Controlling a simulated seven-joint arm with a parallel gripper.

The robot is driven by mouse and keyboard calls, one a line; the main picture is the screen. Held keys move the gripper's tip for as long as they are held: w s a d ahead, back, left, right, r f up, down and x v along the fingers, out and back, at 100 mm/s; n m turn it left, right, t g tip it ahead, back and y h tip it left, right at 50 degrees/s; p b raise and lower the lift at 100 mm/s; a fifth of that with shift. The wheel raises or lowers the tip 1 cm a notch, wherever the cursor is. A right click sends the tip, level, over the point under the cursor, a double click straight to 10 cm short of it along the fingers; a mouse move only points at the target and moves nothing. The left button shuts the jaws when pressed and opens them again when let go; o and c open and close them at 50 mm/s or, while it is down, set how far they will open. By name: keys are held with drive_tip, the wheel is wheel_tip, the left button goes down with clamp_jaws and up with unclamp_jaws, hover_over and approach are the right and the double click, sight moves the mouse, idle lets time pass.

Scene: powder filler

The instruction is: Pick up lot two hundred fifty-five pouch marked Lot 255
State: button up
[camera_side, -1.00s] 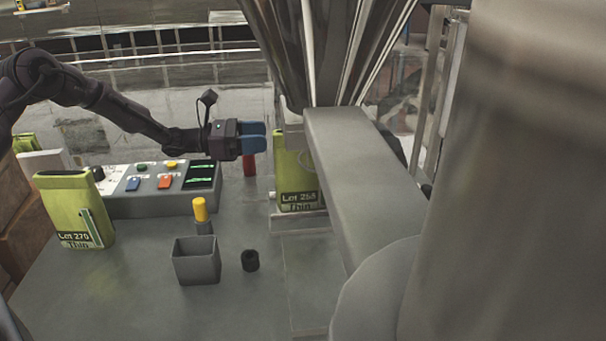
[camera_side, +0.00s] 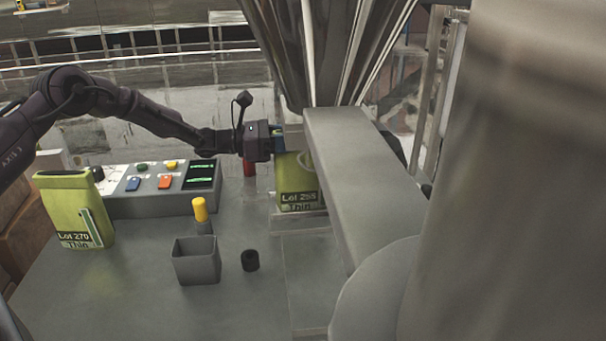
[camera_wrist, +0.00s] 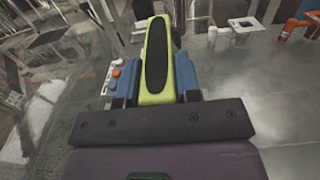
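The yellow-green pouch (camera_side: 298,180) labelled "Lot 255 Thin" stands upright under the metal hopper in the side view. The grey beam partly hides its right side. My gripper (camera_side: 279,140) is level at the pouch's upper part. In the wrist view, the blue fingers of my gripper (camera_wrist: 157,78) lie along both sides of the pouch (camera_wrist: 143,97), whose top has a dark oval strip. The fingers look very close to its sides; whether they press on it I cannot tell. The pouch rests on its support.
A second pouch (camera_side: 72,215) marked "Lot 270 Thin" stands at the left. A control box (camera_side: 150,205) with buttons, a yellow-capped post (camera_side: 200,210), a grey open bin (camera_side: 197,262) and a small black cylinder (camera_side: 250,261) are on the table. The hopper (camera_side: 325,50) hangs close above.

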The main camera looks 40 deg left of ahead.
clamp_jaws()
drive_tip(key=shift+r, duration=0.15)
